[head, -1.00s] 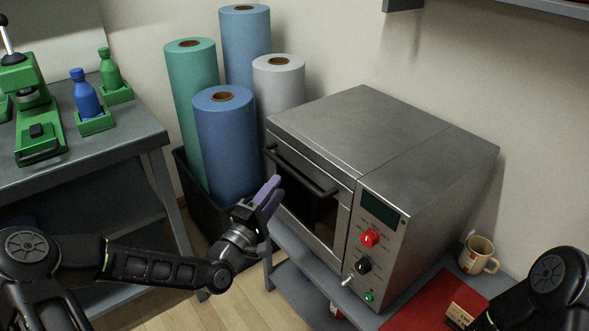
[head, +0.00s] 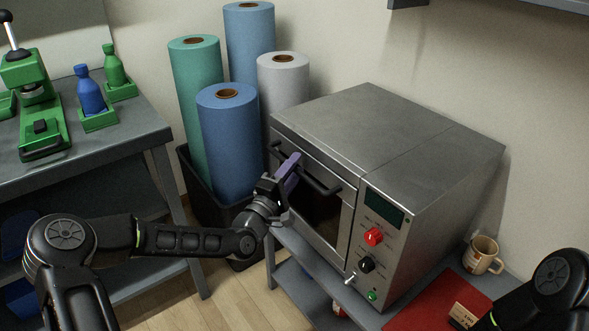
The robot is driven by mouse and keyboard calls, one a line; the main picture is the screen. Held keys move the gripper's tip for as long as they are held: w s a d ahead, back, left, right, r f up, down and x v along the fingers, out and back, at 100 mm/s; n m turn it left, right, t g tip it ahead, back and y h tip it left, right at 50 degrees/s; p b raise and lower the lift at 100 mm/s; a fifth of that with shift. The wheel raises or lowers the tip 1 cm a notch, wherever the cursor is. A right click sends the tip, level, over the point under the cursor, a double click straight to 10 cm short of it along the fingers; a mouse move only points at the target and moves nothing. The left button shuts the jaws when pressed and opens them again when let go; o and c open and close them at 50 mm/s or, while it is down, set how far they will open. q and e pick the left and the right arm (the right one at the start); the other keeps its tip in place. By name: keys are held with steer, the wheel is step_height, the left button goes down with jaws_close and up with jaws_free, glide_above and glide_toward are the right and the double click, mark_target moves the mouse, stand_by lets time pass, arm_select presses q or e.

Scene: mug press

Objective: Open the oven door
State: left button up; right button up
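The oven (head: 390,140) is a grey metal box on a grey bench. Its door (head: 318,212) with a dark window looks shut and has a black bar handle (head: 318,180) along its top. My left gripper (head: 292,163) has purple fingers and is at the left part of the handle. The fingers overlap the handle in the picture; whether they touch or grip it cannot be told. My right arm shows at the lower right corner, and its gripper is out of view.
A control panel with a red knob (head: 373,236) and a black knob (head: 366,264) is right of the door. A mug (head: 482,256) and a red mat (head: 436,303) lie to the right. Rolls (head: 228,140) stand in a black bin left of the oven.

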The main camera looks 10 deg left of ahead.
arm_select(q)
steer(key=shift+w, duration=0.1)
jaws_close()
stand_by(0.3)
stand_by(1.1)
